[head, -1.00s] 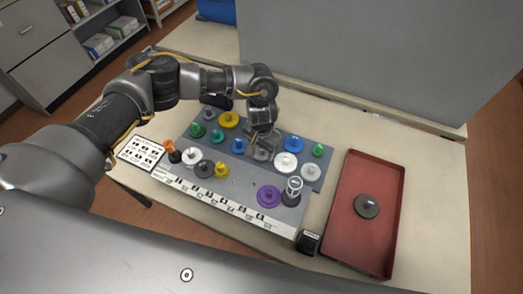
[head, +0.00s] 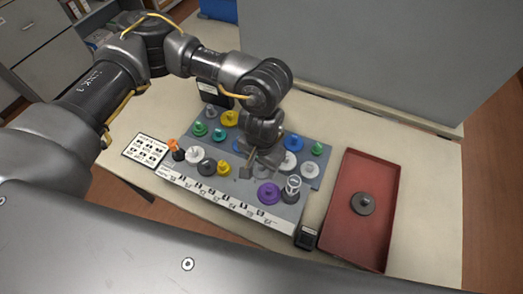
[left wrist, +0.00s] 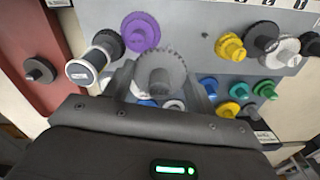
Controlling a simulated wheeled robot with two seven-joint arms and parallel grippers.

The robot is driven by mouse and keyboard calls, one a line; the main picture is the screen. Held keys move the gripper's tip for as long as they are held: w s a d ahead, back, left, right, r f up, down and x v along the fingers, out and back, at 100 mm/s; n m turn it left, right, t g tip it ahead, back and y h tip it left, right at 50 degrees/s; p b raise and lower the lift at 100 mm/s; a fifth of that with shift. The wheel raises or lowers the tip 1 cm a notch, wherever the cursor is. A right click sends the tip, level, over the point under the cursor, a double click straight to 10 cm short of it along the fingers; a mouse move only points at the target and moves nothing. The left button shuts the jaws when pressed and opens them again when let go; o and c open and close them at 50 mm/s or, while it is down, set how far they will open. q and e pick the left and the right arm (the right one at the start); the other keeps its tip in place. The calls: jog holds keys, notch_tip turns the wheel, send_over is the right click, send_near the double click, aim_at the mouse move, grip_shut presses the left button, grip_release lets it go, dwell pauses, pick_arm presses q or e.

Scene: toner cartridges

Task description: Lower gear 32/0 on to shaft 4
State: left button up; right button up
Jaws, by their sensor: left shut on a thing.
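My left gripper (head: 260,160) is over the middle of the grey board, pointing down. In the left wrist view its fingers (left wrist: 160,85) are shut on a grey toothed gear (left wrist: 162,72), presumably gear 32/0; no marking on it is readable. The gear appears above the board. A small bare shaft (left wrist: 204,35) stands in the front row between the yellow gear (left wrist: 230,46) and the purple gear (left wrist: 140,32); its number cannot be read. The board (head: 226,192) carries a label strip along its front edge. My right gripper is not in view.
A dark gear with a white-topped cylinder (left wrist: 88,62) stands beside the purple gear. Blue and white gears (head: 293,143) stand close by in the back row. A red tray (head: 350,250) at right holds a dark round part (head: 363,204). A small black box (head: 306,238) sits at the board's front corner.

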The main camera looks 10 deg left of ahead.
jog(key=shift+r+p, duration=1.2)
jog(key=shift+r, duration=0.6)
